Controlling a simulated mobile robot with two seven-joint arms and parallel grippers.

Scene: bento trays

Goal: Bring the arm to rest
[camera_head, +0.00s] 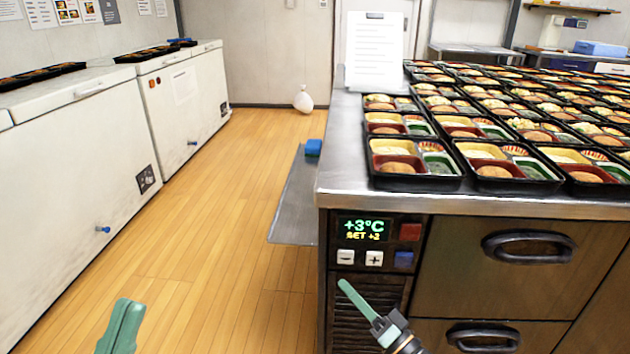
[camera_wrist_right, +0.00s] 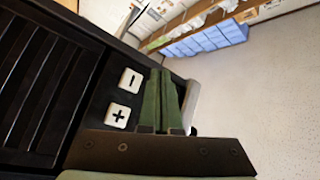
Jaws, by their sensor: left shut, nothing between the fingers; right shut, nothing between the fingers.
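My left gripper (camera_head: 126,303) is at the bottom left of the head view, over the wooden floor. It is shut and empty, and only its green fingers show. My right gripper (camera_head: 343,284) is in front of the counter's control panel, just below the minus button (camera_head: 345,257). It is shut and empty. In the right wrist view its green fingers (camera_wrist_right: 162,75) lie together beside the minus and plus buttons (camera_wrist_right: 118,114). I cannot tell whether they touch the panel. The display (camera_head: 363,229) reads +3°C and SET +2.
A steel counter (camera_head: 470,203) holds many black bento trays (camera_head: 415,183) and a sheet of paper on a stand (camera_head: 374,50). Drawers with black handles (camera_head: 527,246) are at the right. White chest freezers (camera_head: 75,160) line the left wall. The wooden floor (camera_head: 215,200) between is mostly clear.

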